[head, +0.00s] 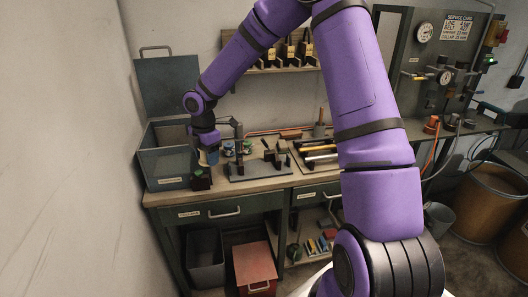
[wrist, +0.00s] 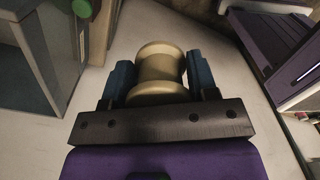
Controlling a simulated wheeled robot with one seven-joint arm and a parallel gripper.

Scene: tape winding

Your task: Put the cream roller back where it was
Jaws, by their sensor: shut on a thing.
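The cream roller (wrist: 160,68) is a spool shape with wide flanges and a narrower waist. In the wrist view it sits between the two blue fingers of my gripper (wrist: 160,76), which is shut on it. In the head view my gripper (head: 208,157) points down over the left end of the workbench, just right of the open grey bin (head: 167,166).
A dark fixture plate (head: 260,172) with upright parts lies to the right, then a tool tray (head: 316,157). The bin's raised lid (head: 167,85) stands behind. The bench's front left strip is bare.

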